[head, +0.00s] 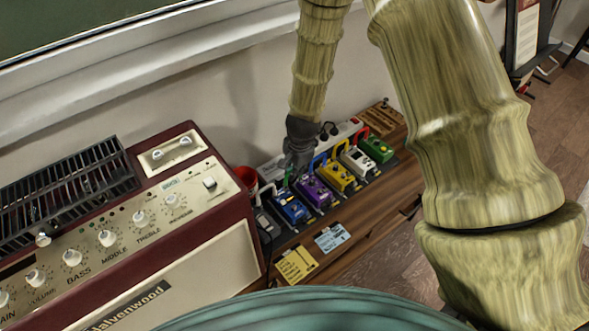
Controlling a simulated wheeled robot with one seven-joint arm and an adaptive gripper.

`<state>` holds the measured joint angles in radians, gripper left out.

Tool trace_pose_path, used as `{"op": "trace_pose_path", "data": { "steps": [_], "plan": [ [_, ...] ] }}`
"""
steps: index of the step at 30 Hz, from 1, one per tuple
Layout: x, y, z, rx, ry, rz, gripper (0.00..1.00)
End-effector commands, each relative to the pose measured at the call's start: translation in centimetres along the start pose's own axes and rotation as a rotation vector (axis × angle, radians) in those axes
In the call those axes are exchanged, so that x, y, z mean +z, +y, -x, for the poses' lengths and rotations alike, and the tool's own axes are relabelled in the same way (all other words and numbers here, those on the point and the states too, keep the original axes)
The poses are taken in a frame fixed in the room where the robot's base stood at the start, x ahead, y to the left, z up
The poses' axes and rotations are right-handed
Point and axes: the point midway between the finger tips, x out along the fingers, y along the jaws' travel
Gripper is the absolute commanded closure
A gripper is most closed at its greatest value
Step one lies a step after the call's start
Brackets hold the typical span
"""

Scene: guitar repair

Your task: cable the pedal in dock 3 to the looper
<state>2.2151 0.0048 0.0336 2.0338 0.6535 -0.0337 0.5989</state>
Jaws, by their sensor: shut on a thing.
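A row of pedals sits on a wooden board beside the amplifier in the head view: blue (291,210), purple (313,191), yellow (336,177), cream (358,162) and green (378,150). A small dark grey unit (267,223) is at the row's near left end; I cannot tell if it is the looper. The dock numbers are too small to read. My gripper (293,174) points down just behind the blue and purple pedals. It is shut on what looks like a green cable (288,182), mostly hidden by the fingers. I cannot tell whether its ends are plugged in.
White (268,189), blue (318,160), yellow (341,146) and red (362,134) cables arch behind the pedals. The maroon amplifier (190,240) and a red cup (246,175) stand left. Yellow (296,265) and blue (332,237) notes are in front.

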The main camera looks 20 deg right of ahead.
Motion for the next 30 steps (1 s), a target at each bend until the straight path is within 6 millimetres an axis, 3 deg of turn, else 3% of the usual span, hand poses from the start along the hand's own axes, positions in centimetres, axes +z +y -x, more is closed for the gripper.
{"op": "trace_pose_path", "data": {
  "steps": [30],
  "plan": [
    [0.0, 0.1, -1.3, -0.001, 0.000, 0.000, 1.00]
  ]
}}
